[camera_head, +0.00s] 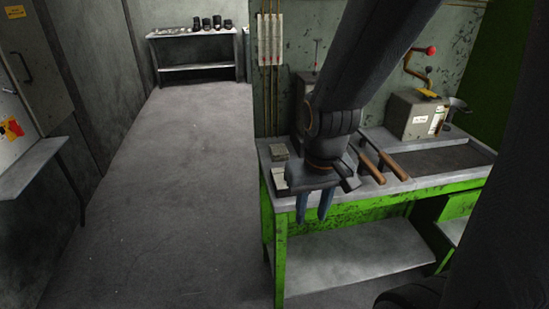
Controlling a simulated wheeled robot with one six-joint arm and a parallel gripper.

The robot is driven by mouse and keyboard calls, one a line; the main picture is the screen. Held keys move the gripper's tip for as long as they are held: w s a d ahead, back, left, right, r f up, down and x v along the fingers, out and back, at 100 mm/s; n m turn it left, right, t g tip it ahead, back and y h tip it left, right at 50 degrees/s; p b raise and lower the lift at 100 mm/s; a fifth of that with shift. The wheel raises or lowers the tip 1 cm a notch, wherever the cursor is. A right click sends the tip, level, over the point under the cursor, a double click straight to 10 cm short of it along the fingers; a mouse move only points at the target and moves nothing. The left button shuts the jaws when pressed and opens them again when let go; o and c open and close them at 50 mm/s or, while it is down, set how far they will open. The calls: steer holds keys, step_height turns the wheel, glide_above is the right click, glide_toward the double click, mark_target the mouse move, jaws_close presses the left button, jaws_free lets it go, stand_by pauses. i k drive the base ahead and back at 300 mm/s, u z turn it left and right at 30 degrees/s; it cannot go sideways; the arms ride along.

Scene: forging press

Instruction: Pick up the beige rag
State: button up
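No beige rag can be made out clearly. A small grey-beige square item (279,151) lies at the left end of the green workbench (345,212); I cannot tell whether it is a rag. My gripper (313,208) points down in front of the bench's front edge, near its left corner. Its two bluish fingers are apart, with nothing seen between them. My arm hides part of the bench top behind it.
Tools with wooden handles (372,170) lie right of my gripper. A grey box (414,115) with a red-knobbed lever stands at the back right. A lower shelf (350,265) is bare. A far table (195,68) holds dark items. The floor (165,200) at left is clear.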

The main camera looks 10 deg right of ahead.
mark_target(279, 152)
steer(key=u, duration=1.65)
steer(key=i, duration=2.35)
steer(key=z, duration=4)
steer(key=i, duration=0.5)
steer(key=u, duration=0.05)
